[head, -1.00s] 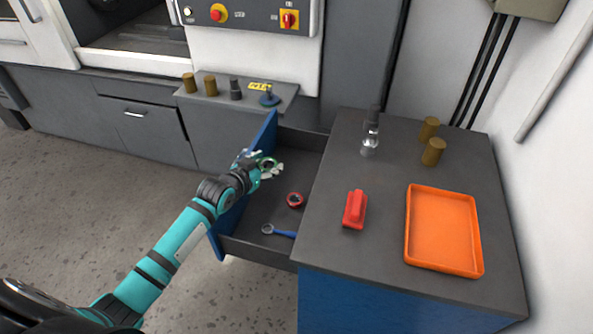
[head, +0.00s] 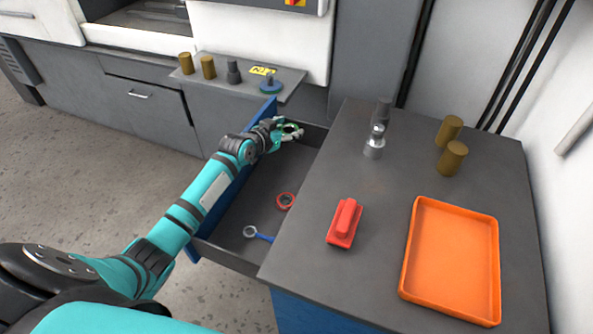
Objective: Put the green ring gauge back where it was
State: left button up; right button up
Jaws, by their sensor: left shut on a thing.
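My left gripper (head: 293,133) is shut on the green ring gauge (head: 290,127). It holds the ring over the far end of the open drawer (head: 240,208), close to the drawer's back corner. I cannot tell how high above the drawer floor the ring is. A blue-handled tool with a round end (head: 265,238) lies nearer the front. My right gripper does not show.
The cabinet top right of the drawer holds a red-handled block (head: 345,223), an orange tray (head: 407,262), two brass cylinders (head: 452,158) and a metal spindle (head: 375,140). A grey shelf (head: 222,92) with brass parts and a blue disc (head: 270,87) stands behind the drawer.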

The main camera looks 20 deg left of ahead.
pick_arm(q)
notch_tip(320, 180, down, 2)
jog(key=b, duration=0.2)
send_over(291, 168)
notch_tip(291, 168, down, 6)
jog(key=shift+r, duration=0.1)
jog(key=shift+f+b, duration=0.55)
jog(key=shift+f, duration=1.55)
jog(key=shift+f+b, duration=0.65)
jog(key=shift+b, duration=0.05)
jog(key=o, duration=1.6)
